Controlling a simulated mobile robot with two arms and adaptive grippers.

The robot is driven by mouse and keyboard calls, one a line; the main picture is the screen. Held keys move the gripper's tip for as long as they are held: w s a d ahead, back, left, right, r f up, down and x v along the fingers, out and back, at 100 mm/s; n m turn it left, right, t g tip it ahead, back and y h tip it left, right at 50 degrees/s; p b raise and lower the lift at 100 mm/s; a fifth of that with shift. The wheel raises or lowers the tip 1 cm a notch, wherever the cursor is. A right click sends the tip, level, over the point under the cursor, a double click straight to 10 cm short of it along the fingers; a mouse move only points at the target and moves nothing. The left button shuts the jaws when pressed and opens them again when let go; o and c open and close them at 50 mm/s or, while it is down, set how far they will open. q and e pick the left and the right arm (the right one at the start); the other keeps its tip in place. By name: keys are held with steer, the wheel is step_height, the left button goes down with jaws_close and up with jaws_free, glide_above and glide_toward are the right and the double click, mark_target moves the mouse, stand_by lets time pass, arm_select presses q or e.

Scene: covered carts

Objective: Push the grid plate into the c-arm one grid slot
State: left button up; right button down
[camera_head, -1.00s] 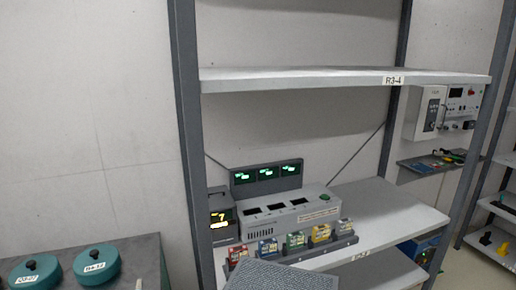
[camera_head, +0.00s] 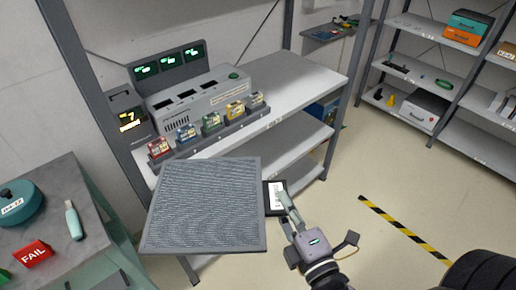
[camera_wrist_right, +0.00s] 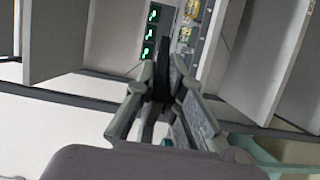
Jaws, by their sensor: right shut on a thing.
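The grid plate (camera_head: 205,205) is a grey square panel with fine ribs and a plain frame. It is in front of the shelf in the head view, face toward the camera. A dark handle with a white label (camera_head: 275,197) sits at its right edge. My right gripper (camera_head: 284,204) is shut on this handle. In the right wrist view my right gripper (camera_wrist_right: 163,88) shows its fingers closed around a thin dark edge. My left gripper is not in view. I do not see a c-arm.
A shelf (camera_head: 300,75) with a charger-like unit (camera_head: 200,97) and several coloured blocks stands behind the plate. A side table (camera_head: 85,215) with a red FAIL block (camera_head: 33,254) is at the left. Floor with yellow-black tape (camera_head: 400,228) is open at the right.

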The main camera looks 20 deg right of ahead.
mark_target(198, 199)
steer(key=w+a+r+n+g+y, duration=0.1)
steer(key=w+a+n+g+y, duration=0.1)
steer(key=a+n+y, duration=0.1)
steer(key=w+a+r+n+g+y, duration=0.1)
steer(key=w+a+n+g+y, duration=0.1)
steer(key=a+y, duration=0.3)
steer(key=w+a+r+n+g+y, duration=0.1)
steer(key=w+a+r+n+y, duration=0.1)
steer(key=a+n+y, duration=0.2)
steer(key=shift+a+g+y, duration=0.3)
steer(key=shift+g+y, duration=0.1)
steer(key=shift+y, duration=0.2)
steer(key=shift+w+a+r+n+g+y, duration=0.2)
steer(key=shift+w+a+n+g+y, duration=0.1)
steer(key=shift+a+n+g+y, duration=0.3)
steer(key=shift+w+a+r+n+g+y, duration=0.15)
steer(key=shift+w+a+n+g+y, duration=0.15)
steer(key=shift+a+n+g, duration=0.4)
steer(key=shift+w+a+r+n+g+y, duration=0.2)
steer(key=shift+w+a+n+g+y, duration=0.2)
steer(key=shift+a+g, duration=0.3)
steer(key=shift+a, duration=0.2)
steer(key=shift+n+g+y, duration=0.3)
